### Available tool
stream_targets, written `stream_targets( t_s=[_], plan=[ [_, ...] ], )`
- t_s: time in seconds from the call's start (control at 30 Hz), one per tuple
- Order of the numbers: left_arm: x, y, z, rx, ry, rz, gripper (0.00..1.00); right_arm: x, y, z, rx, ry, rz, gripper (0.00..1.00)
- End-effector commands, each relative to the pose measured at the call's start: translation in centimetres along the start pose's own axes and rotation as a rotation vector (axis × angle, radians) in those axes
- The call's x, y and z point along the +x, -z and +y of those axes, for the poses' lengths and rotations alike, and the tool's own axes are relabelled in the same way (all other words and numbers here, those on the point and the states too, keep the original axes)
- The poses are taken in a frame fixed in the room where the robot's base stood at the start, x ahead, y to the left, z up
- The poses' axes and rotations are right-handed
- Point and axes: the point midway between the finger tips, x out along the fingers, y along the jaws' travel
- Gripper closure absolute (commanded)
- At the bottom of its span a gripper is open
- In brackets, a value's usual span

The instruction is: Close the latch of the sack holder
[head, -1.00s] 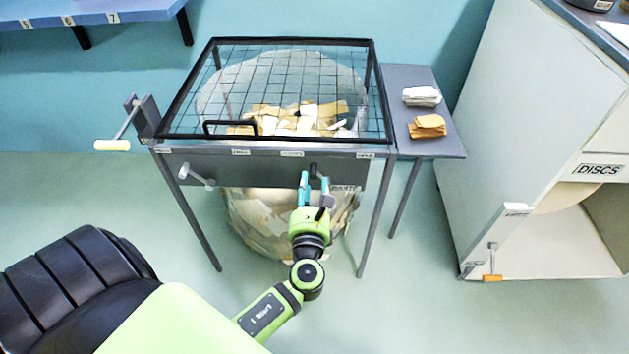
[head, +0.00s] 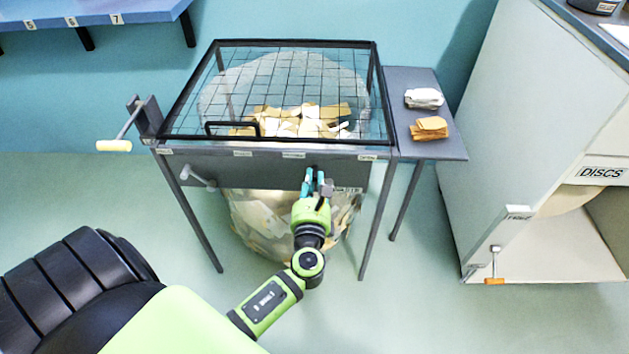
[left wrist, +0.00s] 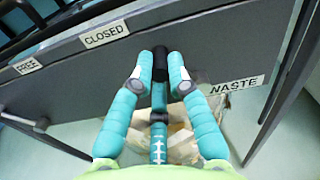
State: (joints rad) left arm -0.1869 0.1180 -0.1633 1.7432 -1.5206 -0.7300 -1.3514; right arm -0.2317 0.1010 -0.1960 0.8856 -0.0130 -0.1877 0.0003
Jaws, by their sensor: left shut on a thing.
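The sack holder is a grey stand with a mesh lid; its front panel (head: 262,170) carries small labels. A clear sack (head: 262,215) of paper scraps hangs under it. My left gripper (head: 319,182) is at the right part of the front panel. In the left wrist view its cyan fingers (left wrist: 160,75) are shut on the black grip of the latch (left wrist: 160,55), one on each side. The CLOSED label (left wrist: 105,34) and FREE label (left wrist: 28,66) are left of the grip. The fingers mostly hide the latch in the head view. My right gripper is not in view.
A second lever (head: 200,178) and a crank with a cream handle (head: 114,146) stick out at the holder's left. A side shelf (head: 431,151) with paper stacks is at its right. A white cabinet (head: 515,150) stands further right. The floor in front is clear.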

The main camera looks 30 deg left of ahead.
Motion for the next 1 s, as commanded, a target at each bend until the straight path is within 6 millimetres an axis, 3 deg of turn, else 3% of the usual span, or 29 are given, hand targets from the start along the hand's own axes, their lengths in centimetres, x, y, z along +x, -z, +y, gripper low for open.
stream_targets(
  t_s=[0.27,0.3,0.37,0.77,1.0],
  plan=[
    [0.1,0.0,0.3,-0.039,-0.003,-0.003,1.0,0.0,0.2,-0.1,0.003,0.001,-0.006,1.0],
    [0.1,0.0,0.3,-0.039,-0.003,-0.003,0.79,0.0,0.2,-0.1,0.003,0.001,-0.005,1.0],
    [0.1,0.0,0.3,-0.039,-0.003,-0.003,0.59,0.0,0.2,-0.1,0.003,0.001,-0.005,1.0],
    [-0.4,0.1,0.2,-0.038,-0.001,0.0,0.59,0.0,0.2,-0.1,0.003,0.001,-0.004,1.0],
    [-4.5,0.3,0.3,-0.037,0.0,0.004,0.59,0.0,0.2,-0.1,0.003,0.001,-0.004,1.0]
  ],
)
